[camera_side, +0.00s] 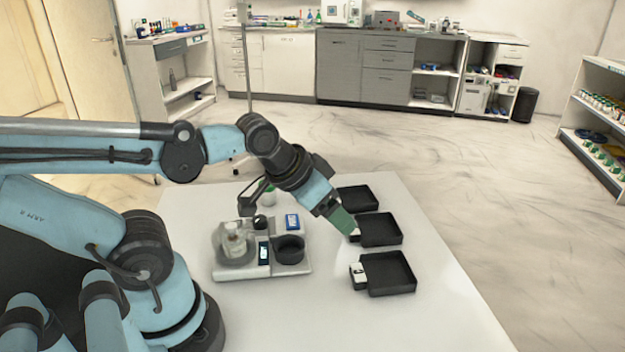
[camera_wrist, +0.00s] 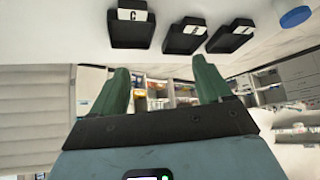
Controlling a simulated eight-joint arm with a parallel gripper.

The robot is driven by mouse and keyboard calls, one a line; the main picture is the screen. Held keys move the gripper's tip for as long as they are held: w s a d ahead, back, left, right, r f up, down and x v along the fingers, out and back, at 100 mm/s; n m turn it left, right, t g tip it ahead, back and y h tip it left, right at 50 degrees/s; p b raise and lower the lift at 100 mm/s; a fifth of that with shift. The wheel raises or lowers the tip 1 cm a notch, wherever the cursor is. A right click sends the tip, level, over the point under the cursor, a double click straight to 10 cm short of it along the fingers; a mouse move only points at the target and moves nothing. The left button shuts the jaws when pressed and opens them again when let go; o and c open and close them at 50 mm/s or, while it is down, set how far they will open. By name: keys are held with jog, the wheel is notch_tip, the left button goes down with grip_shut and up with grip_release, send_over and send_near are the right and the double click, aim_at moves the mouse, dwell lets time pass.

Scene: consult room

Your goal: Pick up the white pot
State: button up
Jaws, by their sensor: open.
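A small white container (camera_side: 268,197), which may be the white pot, stands behind the scale unit in the side view. My arm's parts stand close around it, and I cannot make out its lid. My gripper (camera_side: 345,222) is to its right, tilted down above the middle black tray (camera_side: 385,242). Its green fingers show spread apart in the wrist view (camera_wrist: 162,66), with nothing between them. No white pot shows clearly in the wrist view; a round blue thing (camera_wrist: 295,17) lies at its top right.
A scale unit (camera_side: 300,268) holds a glass vessel (camera_side: 235,245) and a dark bowl (camera_side: 290,248). A blue-and-white box (camera_side: 292,221) is behind it. Two more black trays, near (camera_side: 392,290) and far (camera_side: 358,207), flank the middle one. The table's right side is clear.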

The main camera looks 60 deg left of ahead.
jog(key=w+a+r+g+y, duration=0.1)
jog(key=w+a+g, duration=0.15)
jog(key=a, duration=0.35)
jog(key=w+a+r+g, duration=0.2)
jog(key=w+a, duration=0.2)
jog(key=a, duration=0.2)
jog(key=a+f+g, duration=0.1)
jog(key=a, duration=0.3)
jog(key=w+a+f, duration=0.1)
jog(key=a+f, duration=0.1)
jog(key=a, duration=0.2)
jog(key=w+a+f+g+h, duration=0.1)
jog(key=a, duration=0.4)
jog(key=shift+w+f+n+g, duration=0.1)
jog(key=shift+f+n+g, duration=0.05)
jog(key=shift+n+g, duration=0.25)
jog(key=f, duration=1.1)
jog(key=shift+a+f, duration=0.2)
jog(key=shift+f, duration=0.15)
jog(key=c, duration=1.1)
